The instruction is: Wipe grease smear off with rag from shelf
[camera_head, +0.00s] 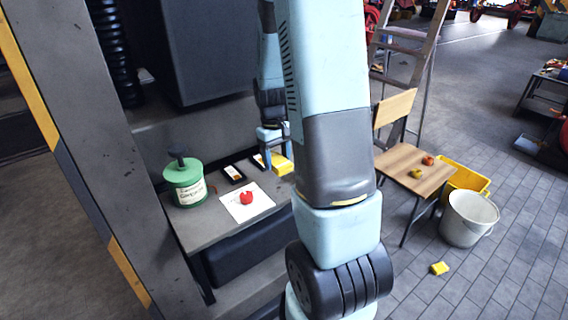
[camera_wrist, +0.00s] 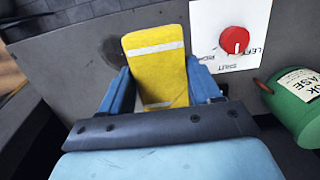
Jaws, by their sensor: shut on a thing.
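The rag (camera_wrist: 157,62) is a yellow folded cloth with white stripes. It sits between the two blue fingers of my gripper (camera_wrist: 158,82), which is shut on it. In the head view my gripper (camera_head: 268,163) is low over the grey shelf (camera_head: 205,233), and part of the yellow rag (camera_head: 283,164) shows beside it. I cannot tell whether the rag touches the shelf. A dark patch (camera_wrist: 111,50) on the grey surface lies just left of the rag in the wrist view; it may be the grease smear. My arm hides the shelf's right part in the head view.
A green can (camera_head: 186,183) and a white card with a red knob (camera_head: 246,198) stand on the shelf, near a small dark item (camera_head: 234,174). A grey post (camera_head: 85,130) rises at left. A chair (camera_head: 415,168) and white bucket (camera_head: 469,218) stand right.

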